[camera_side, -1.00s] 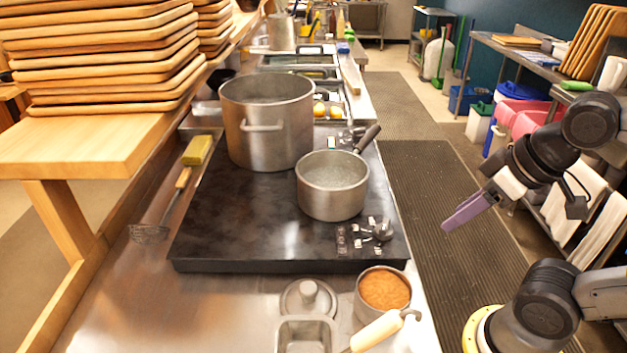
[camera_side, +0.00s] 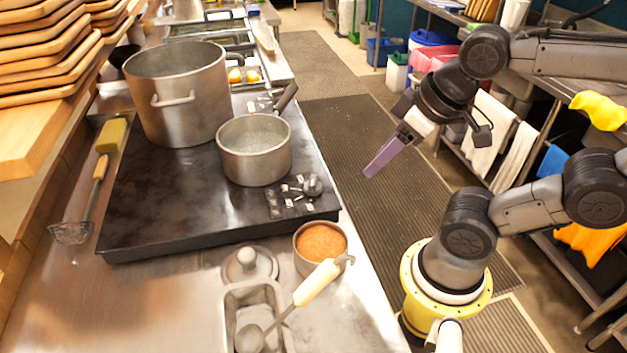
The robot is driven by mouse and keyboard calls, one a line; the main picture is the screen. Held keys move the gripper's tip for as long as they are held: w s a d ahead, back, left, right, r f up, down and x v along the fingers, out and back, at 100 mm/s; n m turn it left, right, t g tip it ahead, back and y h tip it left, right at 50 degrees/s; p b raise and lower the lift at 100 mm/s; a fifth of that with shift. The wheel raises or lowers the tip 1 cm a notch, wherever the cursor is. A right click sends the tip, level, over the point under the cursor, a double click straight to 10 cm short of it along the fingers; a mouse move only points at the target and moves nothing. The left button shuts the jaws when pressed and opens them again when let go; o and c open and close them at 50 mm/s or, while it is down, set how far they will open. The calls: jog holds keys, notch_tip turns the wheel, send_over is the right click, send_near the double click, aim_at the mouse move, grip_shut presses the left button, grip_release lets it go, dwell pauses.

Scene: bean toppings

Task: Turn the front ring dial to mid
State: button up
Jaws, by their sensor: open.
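The front ring dial (camera_side: 313,186) is a small metallic knob at the front right of the black cooktop (camera_side: 150,215). Small white marks sit around its left side, too small to read, so I cannot tell its setting. My gripper (camera_side: 370,174) has purple fingers pointing down and left. It is open and empty, over the floor mat to the right of the dial, apart from the dial and the cooktop. The fingers overlap in this view, so the gap between them is hidden.
A saucepan (camera_side: 254,165) stands just behind the dial, its dark handle pointing back right. A large pot (camera_side: 180,105) stands behind left. In front are a small pot of beans (camera_side: 320,243), a ladle (camera_side: 316,284), a lid (camera_side: 248,266) and a metal pan (camera_side: 285,335).

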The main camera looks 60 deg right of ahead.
jog(key=o, duration=0.5)
jog(key=shift+s, duration=0.1)
jog(key=shift+c, duration=0.2)
jog(key=shift+o, duration=0.3)
jog(key=shift+w+r+n+g, duration=0.15)
jog(key=shift+w+r+n, duration=0.15)
jog(key=shift+r+n, duration=0.25)
jog(key=shift+w+r+n+g, duration=0.15)
jog(key=shift+w+r+n, duration=0.1)
jog(key=shift+r+n, duration=0.25)
jog(key=n+g, duration=0.3)
jog(key=g, duration=0.2)
send_over(313, 179)
notch_tip(313, 179, down, 2)
jog(key=shift+m, duration=0.25)
notch_tip(313, 179, down, 13)
jog(key=shift+f, duration=0.2)
grip_shut()
